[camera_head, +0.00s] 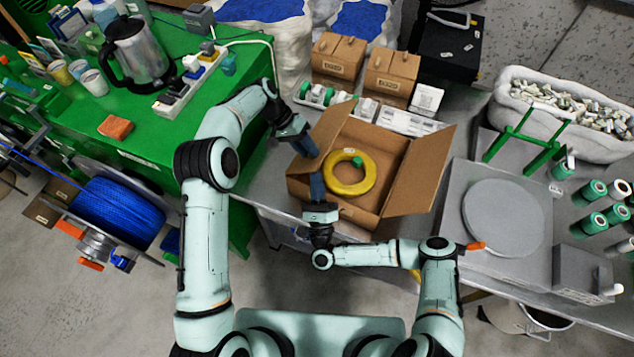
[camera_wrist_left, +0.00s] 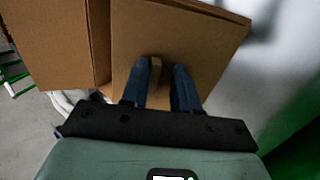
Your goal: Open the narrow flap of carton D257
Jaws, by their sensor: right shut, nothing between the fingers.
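The open cardboard carton (camera_head: 396,200) stands on the grey table with a yellow coil (camera_head: 350,172) inside. I cannot read a carton number on it. Its right flap (camera_head: 423,170) is folded outward, and its left flap (camera_head: 322,128) stands open beside my left gripper (camera_head: 308,148). In the left wrist view, the left fingers (camera_wrist_left: 160,88) are apart in front of a cardboard panel (camera_wrist_left: 195,45), with a small brown piece showing between them. My right gripper (camera_head: 316,180) is shut and empty, with its fingers over the carton's front left part, partly hiding it.
Two small closed cartons (camera_head: 389,75) stand behind. A green bench (camera_head: 140,130) with a kettle (camera_head: 137,50) is at left. A grey scale (camera_head: 503,215) stands close on the right, beside green spools (camera_head: 592,190). A blue cable reel (camera_head: 117,212) is at lower left.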

